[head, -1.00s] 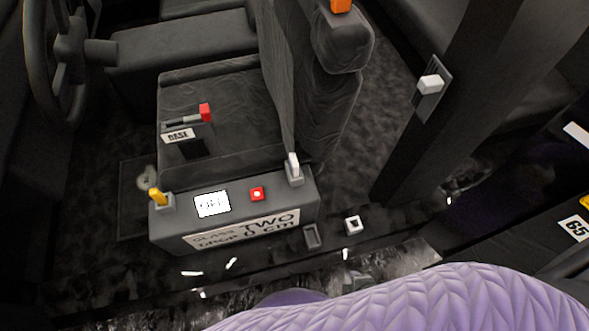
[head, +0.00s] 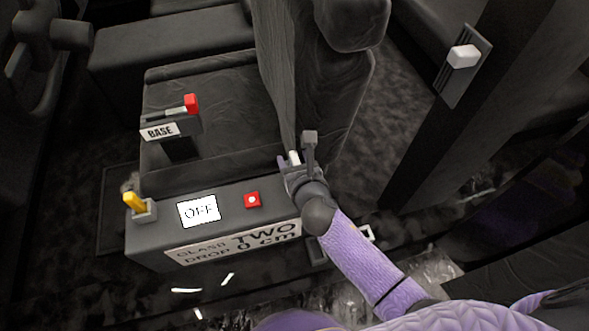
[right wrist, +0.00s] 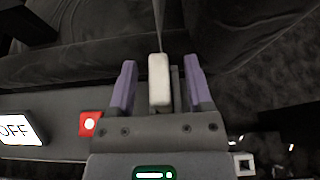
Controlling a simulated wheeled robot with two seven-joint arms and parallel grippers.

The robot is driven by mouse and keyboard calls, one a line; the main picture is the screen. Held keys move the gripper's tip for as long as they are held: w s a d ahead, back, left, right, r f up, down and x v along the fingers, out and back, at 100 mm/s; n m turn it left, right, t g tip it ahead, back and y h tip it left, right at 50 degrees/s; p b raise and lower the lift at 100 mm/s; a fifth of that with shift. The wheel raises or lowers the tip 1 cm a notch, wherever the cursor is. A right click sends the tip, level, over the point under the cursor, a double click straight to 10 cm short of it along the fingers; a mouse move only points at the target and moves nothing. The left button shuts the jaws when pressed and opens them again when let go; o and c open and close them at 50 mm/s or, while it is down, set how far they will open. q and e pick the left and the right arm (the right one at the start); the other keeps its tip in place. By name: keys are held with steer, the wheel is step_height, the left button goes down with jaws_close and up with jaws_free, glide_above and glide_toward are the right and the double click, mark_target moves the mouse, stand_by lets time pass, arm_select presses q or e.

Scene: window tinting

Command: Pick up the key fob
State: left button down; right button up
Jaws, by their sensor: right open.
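I cannot make out a thing that is clearly a key fob. My right gripper (head: 297,152) is open at the right end of the grey control box (head: 155,232). Its fingers stand on either side of an upright white lever (head: 294,157). In the right wrist view the white lever (right wrist: 159,80) is between the two purple fingers, with a visible gap to the left one. A small white square piece with a dark middle (right wrist: 243,165) lies lower right in that view; in the head view my arm partly covers it. My left gripper is not in view.
The box carries a yellow lever (head: 134,202), an OFF screen (head: 199,211) and a red button (head: 252,200). A red-tipped BASE lever (head: 191,104) stands behind it. The seat back (head: 345,90) rises close beside my right gripper. A pillar with a white switch (head: 464,56) is at right.

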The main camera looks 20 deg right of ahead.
jaws_close()
